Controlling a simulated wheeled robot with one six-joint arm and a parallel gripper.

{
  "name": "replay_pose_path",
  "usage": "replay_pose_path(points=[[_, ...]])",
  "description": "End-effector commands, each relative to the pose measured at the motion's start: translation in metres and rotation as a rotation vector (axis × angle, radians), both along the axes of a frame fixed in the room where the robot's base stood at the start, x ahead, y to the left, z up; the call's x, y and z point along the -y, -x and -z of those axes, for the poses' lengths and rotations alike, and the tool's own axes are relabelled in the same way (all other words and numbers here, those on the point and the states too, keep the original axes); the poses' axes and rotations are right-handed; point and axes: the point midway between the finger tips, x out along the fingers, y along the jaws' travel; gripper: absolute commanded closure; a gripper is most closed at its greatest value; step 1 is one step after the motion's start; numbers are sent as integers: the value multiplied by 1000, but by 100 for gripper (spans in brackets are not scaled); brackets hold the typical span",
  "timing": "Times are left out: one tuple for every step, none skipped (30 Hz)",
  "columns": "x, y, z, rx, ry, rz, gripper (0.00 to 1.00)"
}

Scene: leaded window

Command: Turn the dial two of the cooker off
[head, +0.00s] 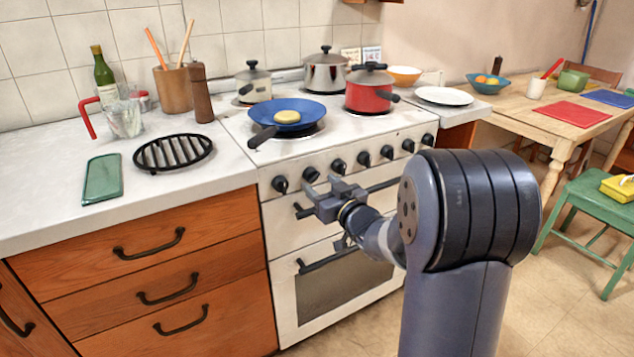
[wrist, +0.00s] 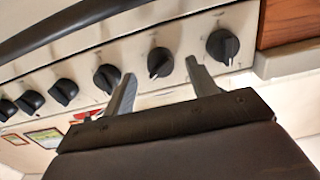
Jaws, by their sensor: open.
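The cooker (head: 345,145) is white with a row of several black dials along its front panel. Dial two (head: 311,174), counted from the left, sits beside the leftmost dial (head: 280,184). In the wrist view dial two (wrist: 160,62) shows between and beyond my fingertips, with a pale mark on its grip bar; its exact setting I cannot tell. My gripper (head: 319,188) is open and empty in front of the panel, just below dial two. In the wrist view its two fingers (wrist: 160,72) point at the panel, one on each side of that dial; contact is not visible.
A blue pan (head: 300,105), a red pot (head: 369,92) and other pots stand on the hob. A dark bar handle (head: 375,187) runs below the dials. Wooden drawers (head: 160,270) flank the cooker's left. A green chair (head: 590,215) stands right; floor between is clear.

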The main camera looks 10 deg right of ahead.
Motion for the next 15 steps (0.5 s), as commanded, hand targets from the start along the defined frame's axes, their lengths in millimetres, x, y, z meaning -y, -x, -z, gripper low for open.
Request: replay_pose_path(points=[[-3,-7,1,1,0,-2,45],[-4,-11,1,1,0,-2,45],[-5,-15,1,0,0,-1,45],[-6,-17,1,0,-1,0,45],[-6,-19,0,1,-1,0,45],[-7,-22,0,1,-1,0,45],[-7,-23,0,1,-1,0,45],[-8,-24,0,1,-1,1,45],[-8,-25,0,1,-1,1,45],[-8,-25,0,1,-1,1,45],[-8,-26,0,1,-1,1,45],[-8,-26,0,0,-1,1,45],[-8,-26,0,0,-1,1,45],[-8,-25,0,0,-1,1,45],[-8,-25,0,0,-1,1,45]])
